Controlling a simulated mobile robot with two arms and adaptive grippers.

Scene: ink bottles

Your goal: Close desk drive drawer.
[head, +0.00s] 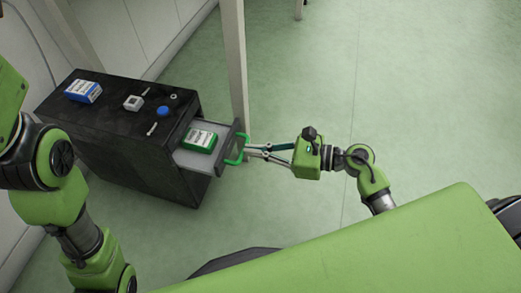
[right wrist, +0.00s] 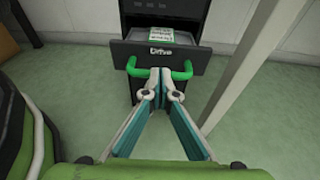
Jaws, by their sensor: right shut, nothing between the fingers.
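The desk drive drawer (head: 224,160) is pulled open from the black cabinet (head: 120,135). In the right wrist view, its dark front (right wrist: 202,58) carries the word "Drive". A green bar handle (head: 243,148) is on that front and also shows in the right wrist view (right wrist: 183,72). A green and white box (head: 200,140) lies inside the drawer. My right gripper (head: 250,150) is shut and empty, with its fingertips close to the handle; I cannot tell whether they touch. In the right wrist view, the fingertips (right wrist: 159,80) are around the handle's middle. My left gripper is out of view.
On the cabinet top are a blue and white box (head: 83,91), a small white square item (head: 133,103), a blue round item (head: 163,111) and small pieces. A pale post (head: 234,60) stands behind the drawer. The green floor (head: 420,100) to the right is clear.

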